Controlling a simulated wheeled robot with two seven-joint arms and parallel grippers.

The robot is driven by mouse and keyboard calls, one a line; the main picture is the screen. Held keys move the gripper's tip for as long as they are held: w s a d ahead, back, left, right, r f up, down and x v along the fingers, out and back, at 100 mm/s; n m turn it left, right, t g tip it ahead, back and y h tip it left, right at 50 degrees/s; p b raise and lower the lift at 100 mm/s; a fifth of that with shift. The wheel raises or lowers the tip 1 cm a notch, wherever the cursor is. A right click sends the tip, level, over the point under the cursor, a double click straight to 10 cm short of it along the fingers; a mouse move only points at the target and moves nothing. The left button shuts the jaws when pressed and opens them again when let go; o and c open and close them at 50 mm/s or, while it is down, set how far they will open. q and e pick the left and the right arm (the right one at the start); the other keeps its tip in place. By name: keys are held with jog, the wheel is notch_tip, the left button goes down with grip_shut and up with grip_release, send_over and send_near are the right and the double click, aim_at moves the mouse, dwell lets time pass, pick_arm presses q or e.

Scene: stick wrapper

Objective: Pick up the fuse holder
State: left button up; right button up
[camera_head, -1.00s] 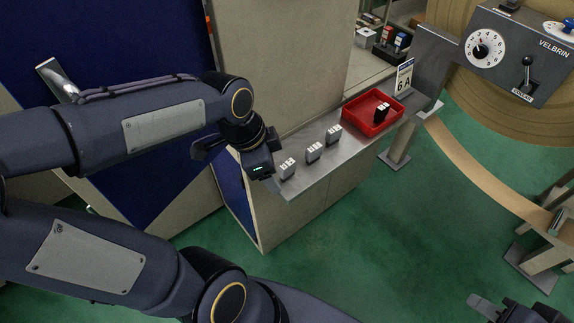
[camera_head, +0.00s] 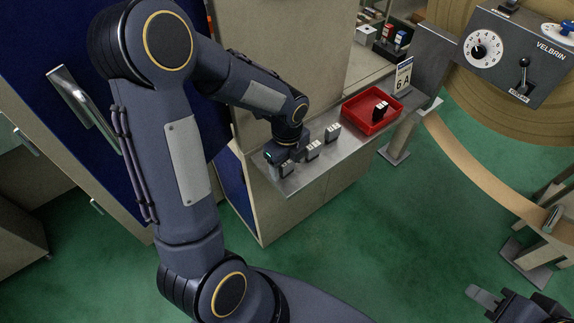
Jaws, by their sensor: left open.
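Three small grey-white fuse holders stand in a row on the metal shelf (camera_head: 340,160): a near one (camera_head: 287,170), a middle one (camera_head: 313,150) and a far one (camera_head: 333,132). A black-and-white block (camera_head: 380,111), perhaps another holder, is in the red tray (camera_head: 357,122). My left gripper (camera_head: 285,163) is open, pointing down at the near holder and partly hiding it. I cannot tell whether its fingers touch the holder. My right gripper (camera_head: 490,300) is at the bottom right, far from the shelf and cut off by the frame; its opening is unclear.
A "6 A" sign (camera_head: 403,76) stands behind the tray. A grey control box (camera_head: 517,55) with dial and lever is at upper right. A beige cabinet wall (camera_head: 292,50) rises behind the shelf. Green floor (camera_head: 370,240) lies open in front.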

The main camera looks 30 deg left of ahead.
pick_arm(q)
jog(key=shift+f, duration=0.5)
jog(key=c, duration=1.1)
jog(key=shift+o, duration=0.2)
jog(key=shift+r, duration=0.15)
